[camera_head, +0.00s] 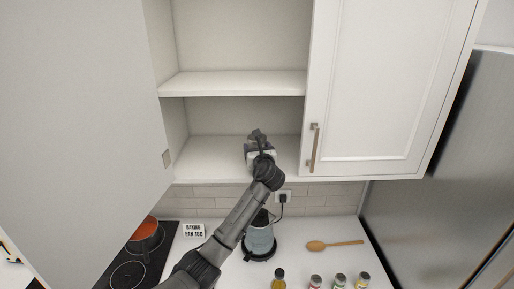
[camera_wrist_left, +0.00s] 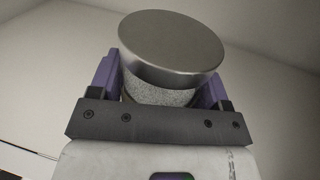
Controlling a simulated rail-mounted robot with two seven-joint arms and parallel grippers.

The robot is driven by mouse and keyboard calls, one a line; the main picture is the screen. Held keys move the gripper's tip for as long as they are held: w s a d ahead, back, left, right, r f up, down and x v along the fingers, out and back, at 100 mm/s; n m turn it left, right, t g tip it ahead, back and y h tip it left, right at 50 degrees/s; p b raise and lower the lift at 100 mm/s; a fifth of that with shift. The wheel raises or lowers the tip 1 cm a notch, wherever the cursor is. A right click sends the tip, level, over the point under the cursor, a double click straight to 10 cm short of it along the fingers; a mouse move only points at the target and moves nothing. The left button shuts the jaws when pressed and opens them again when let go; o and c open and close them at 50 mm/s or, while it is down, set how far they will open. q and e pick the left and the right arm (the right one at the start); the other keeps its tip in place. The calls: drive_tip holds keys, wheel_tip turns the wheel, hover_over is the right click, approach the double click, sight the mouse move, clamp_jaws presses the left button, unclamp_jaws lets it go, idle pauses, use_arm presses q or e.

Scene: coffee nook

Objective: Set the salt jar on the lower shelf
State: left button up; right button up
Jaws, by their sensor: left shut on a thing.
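The salt jar (camera_wrist_left: 172,45) fills the middle of the left wrist view, with a wide metal lid and a speckled grey-white body. My left gripper (camera_wrist_left: 160,88) is shut on it, one purple-padded finger on each side of the body below the lid. In the head view my left gripper (camera_head: 257,147) is inside the open cabinet, in front of or over the lower shelf (camera_head: 210,158), near its right part. The jar is mostly hidden there by the gripper and wrist. I cannot tell whether the jar touches the shelf. My right gripper is not in view.
The upper shelf (camera_head: 235,83) is bare, above the gripper. The open left door (camera_head: 80,110) and closed right door (camera_head: 385,90) flank the opening. Below are a kettle (camera_head: 259,242), a wooden spoon (camera_head: 335,245), several small bottles and a hob with a pot (camera_head: 145,232).

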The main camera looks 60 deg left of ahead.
use_arm(q)
drive_tip(key=o, duration=1.2)
drive_tip(key=shift+f, duration=0.1)
